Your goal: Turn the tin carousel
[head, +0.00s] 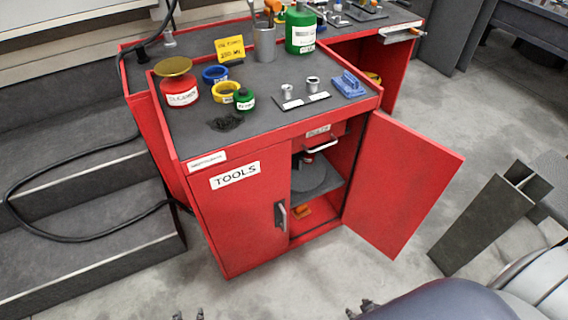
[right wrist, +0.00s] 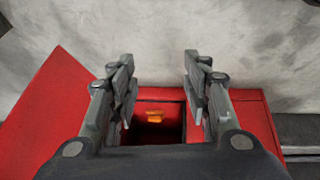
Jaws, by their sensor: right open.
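The tin carousel (head: 316,178) is a dark grey round disc on a shelf inside the red TOOLS cabinet (head: 232,225). A dark tin with some red (head: 306,160) stands at its back, partly hidden by the drawer handle and shade. The cabinet's right door (head: 408,185) is swung open; its left door is shut. My right gripper (head: 362,309) is open and empty, low in front of the cabinet; it also shows in the right wrist view (right wrist: 157,80), facing the opening. My left gripper (head: 189,314) shows only its tips at the bottom edge, apart and empty.
An orange object (head: 302,211) lies on the cabinet floor and shows in the right wrist view (right wrist: 155,116). Jars, tape rolls and a green bottle (head: 300,30) crowd the top. A grey steel beam (head: 480,225) stands at right. Steps and a black hose are at left.

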